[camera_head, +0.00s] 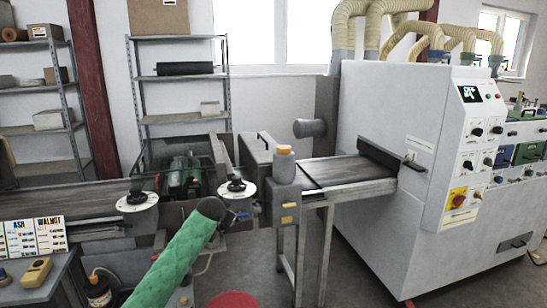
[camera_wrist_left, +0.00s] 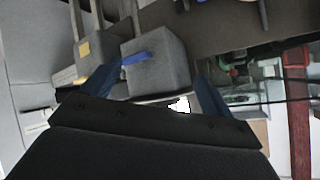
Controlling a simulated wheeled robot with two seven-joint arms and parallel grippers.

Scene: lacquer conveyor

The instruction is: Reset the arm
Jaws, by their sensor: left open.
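My left arm, in a green quilted sleeve, comes up from the bottom of the head view and leans to the right. Its dark wrist ends at my left gripper (camera_head: 242,214), small and partly hidden, in front of the gap between the two conveyor sections. In the left wrist view my left gripper (camera_wrist_left: 155,93) shows two blue fingers spread wide apart, with nothing held between them. A grey block (camera_wrist_left: 158,68) with a blue strip lies beyond the fingers, apart from them as far as I can tell. My right gripper is not in view.
A dark-belted conveyor (camera_head: 70,203) runs at left; another (camera_head: 345,170) enters the large white machine (camera_head: 390,110). An orange-capped jar (camera_head: 284,168) stands at the conveyor's near end. A sign board (camera_head: 35,237) stands on a small table at lower left. Grey floor is clear before the machine.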

